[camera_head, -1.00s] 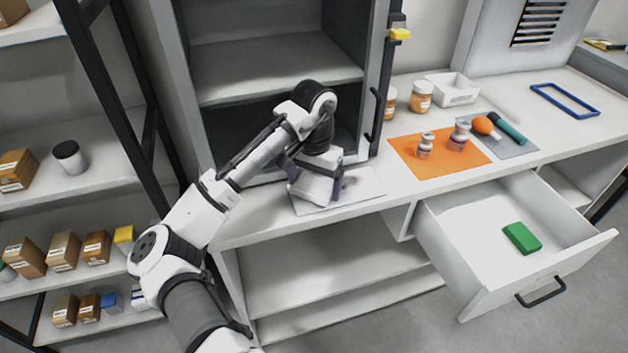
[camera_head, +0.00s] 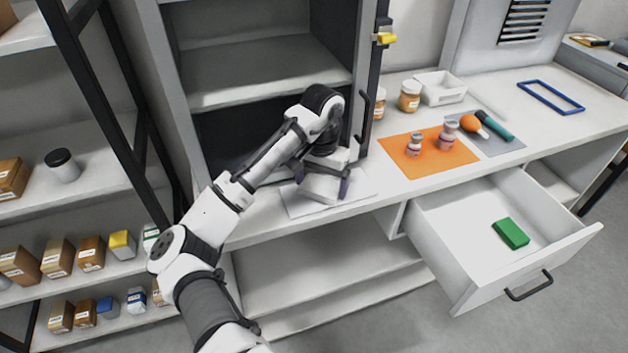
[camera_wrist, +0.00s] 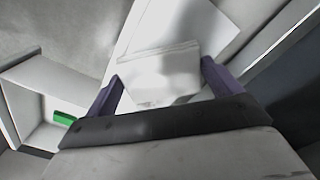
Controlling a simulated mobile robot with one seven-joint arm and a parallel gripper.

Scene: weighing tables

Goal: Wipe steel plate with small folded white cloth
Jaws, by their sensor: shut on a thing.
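The steel plate (camera_head: 358,187) is a thin pale sheet lying flat on the counter in front of the open cabinet. It also shows in the wrist view (camera_wrist: 190,22), beyond the cloth. The small folded white cloth (camera_wrist: 158,78) is between the purple fingers of my gripper (camera_wrist: 160,85), with a folded edge along its far side. In the head view my gripper (camera_head: 325,190) is low over the plate and hides much of it and the cloth. My gripper is shut on the cloth. I cannot tell if the cloth touches the plate.
An open drawer (camera_head: 450,240) holding a green block (camera_head: 511,233) juts out to the right. An orange mat (camera_head: 405,165) with two small jars lies on the counter. The open cabinet (camera_head: 270,52) stands behind my gripper. A shelf rack (camera_head: 90,180) is at left.

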